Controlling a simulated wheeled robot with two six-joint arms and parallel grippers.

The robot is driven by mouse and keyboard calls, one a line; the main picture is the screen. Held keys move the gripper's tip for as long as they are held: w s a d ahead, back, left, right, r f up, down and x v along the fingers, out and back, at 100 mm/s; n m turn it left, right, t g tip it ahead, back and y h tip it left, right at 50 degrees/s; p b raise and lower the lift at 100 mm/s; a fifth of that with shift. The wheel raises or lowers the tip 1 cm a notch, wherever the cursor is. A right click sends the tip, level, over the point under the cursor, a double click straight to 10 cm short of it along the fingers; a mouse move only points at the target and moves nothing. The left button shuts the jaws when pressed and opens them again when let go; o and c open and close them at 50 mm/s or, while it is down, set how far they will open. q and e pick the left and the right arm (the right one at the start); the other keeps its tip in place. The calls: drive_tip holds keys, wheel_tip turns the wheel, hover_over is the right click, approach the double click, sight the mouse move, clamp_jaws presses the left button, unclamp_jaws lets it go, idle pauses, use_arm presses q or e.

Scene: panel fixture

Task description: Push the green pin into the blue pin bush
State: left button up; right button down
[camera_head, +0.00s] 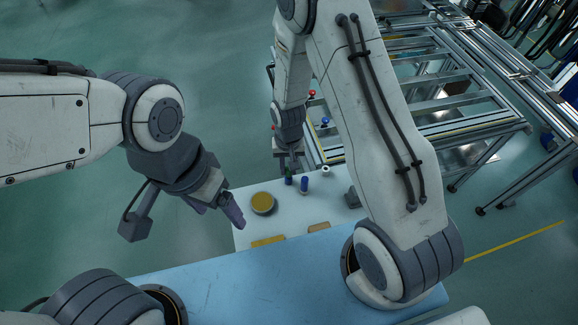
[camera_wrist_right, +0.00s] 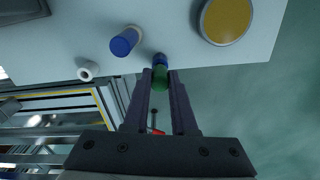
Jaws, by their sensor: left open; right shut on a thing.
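The green pin (camera_wrist_right: 161,79) is between the fingers of my right gripper (camera_wrist_right: 160,88), which is shut on it. The pin also shows small in the head view (camera_head: 289,171). A short blue piece (camera_wrist_right: 160,60) is in line with the pin's far end; I cannot tell whether they are joined or only overlap in view. A separate blue cylinder (camera_wrist_right: 124,41) with a pale lower part stands beside it on the white table, also in the head view (camera_head: 304,184). My left gripper (camera_head: 225,209) is open, off the table's left edge, apart from these things.
A round yellow-topped disc (camera_head: 262,203) lies on the white table (camera_head: 247,233), left of the pins. A small white ring (camera_head: 325,169) is to their right. Tan blocks (camera_head: 268,241) lie near the front edge. A metal frame (camera_head: 440,105) stands behind on the right.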

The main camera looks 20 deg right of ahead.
use_arm(q)
drive_tip(key=shift+f+b, duration=0.5)
drive_tip(key=shift+f, duration=0.05)
use_arm(e)
drive_tip(key=shift+f, duration=0.8)
drive_tip(key=c, duration=0.6)
unclamp_jaws()
drive_tip(key=shift+c, duration=0.2)
drive_tip(key=shift+r, duration=0.1)
use_arm(q)
drive_tip(key=shift+r, duration=0.15)
use_arm(e)
wheel_tip(320, 180, up, 10)
drive_tip(key=shift+r, duration=0.2)
drive_tip(key=shift+r, duration=0.1)
